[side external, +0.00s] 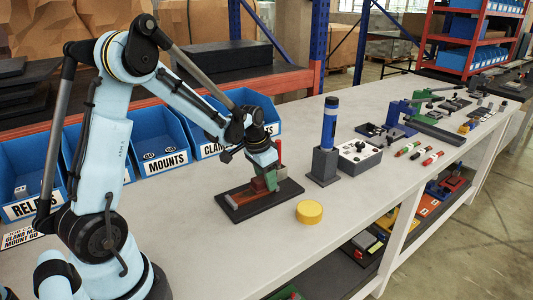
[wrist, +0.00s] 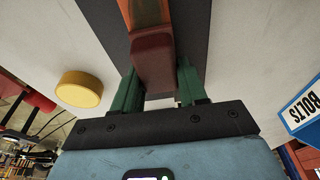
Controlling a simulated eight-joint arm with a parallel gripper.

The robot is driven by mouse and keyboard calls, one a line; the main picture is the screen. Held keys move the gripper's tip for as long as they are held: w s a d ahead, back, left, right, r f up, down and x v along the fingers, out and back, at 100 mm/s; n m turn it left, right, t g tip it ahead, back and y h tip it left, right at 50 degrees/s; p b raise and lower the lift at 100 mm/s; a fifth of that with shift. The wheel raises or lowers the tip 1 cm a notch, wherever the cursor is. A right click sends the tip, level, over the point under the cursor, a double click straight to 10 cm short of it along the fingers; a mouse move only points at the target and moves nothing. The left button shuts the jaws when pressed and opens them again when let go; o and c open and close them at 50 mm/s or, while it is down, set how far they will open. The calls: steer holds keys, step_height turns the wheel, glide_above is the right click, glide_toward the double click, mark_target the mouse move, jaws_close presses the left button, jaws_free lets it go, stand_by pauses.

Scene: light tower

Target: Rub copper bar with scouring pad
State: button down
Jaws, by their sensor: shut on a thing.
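My gripper (side external: 268,182) is low over a dark board (side external: 280,197) on the bench. Its green fingers are shut on the dark red scouring pad (wrist: 153,62), which shows between them in the wrist view. The copper bar (wrist: 147,12) is an orange strip on the board, running out beyond the pad in the wrist view. In the side view the reddish bar (side external: 245,195) lies along the board, left of the fingers. The pad overlaps the bar in the wrist view; I cannot tell whether they touch. The fingers mostly hide the pad in the side view.
A yellow disc (side external: 309,212) lies beside the board and also shows in the wrist view (wrist: 80,89). A blue cylinder (side external: 329,125) stands in a grey block to the right, next to a control box (side external: 360,155). Blue bins (side external: 155,140) line the back. The bench front is clear.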

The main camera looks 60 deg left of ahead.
mark_target(254, 192)
steer(key=shift+w, duration=0.1)
steer(key=shift+s, duration=5.5)
steer(key=shift+w+d, duration=0.15)
steer(key=shift+w, duration=2.7)
steer(key=shift+w+r, duration=0.15)
steer(key=shift+w, duration=1.3)
steer(key=shift+w+r, duration=0.15)
steer(key=shift+w, duration=1.25)
steer(key=shift+s+f, duration=0.2)
steer(key=shift+s, duration=1.8)
steer(key=shift+s+f, duration=0.15)
steer(key=shift+s, duration=1.8)
steer(key=shift+s+r, duration=0.1)
steer(key=shift+s, duration=1.6)
steer(key=shift+w+r, duration=0.15)
steer(key=shift+r, duration=2.85)
